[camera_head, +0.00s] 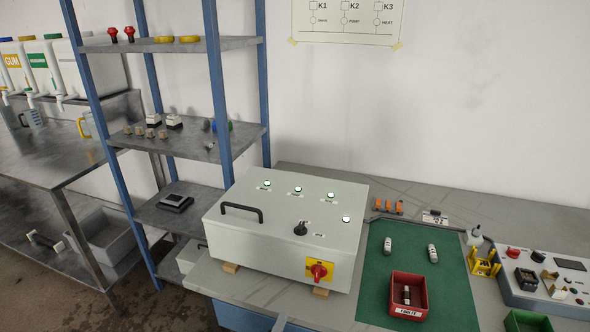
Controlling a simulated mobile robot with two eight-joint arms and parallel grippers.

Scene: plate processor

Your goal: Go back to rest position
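Neither of my grippers shows in the head view, and no part of my arms is in sight. The grey control box (270,245) sits closed on the workbench, with a black handle, several lit round lamps on its lid and a red-and-yellow rotary switch (319,271) on its front. On the green mat (372,290) lie two small whitish cylinders (388,245) (432,253) and a red bin (409,311) holding a small cylindrical part.
A blue-post shelf rack (215,90) stands left of the box. A metal table (50,155) with jugs and large containers is farther left. A yellow holder (484,264), a panel with knobs (545,280) and a green bin (527,321) are at right.

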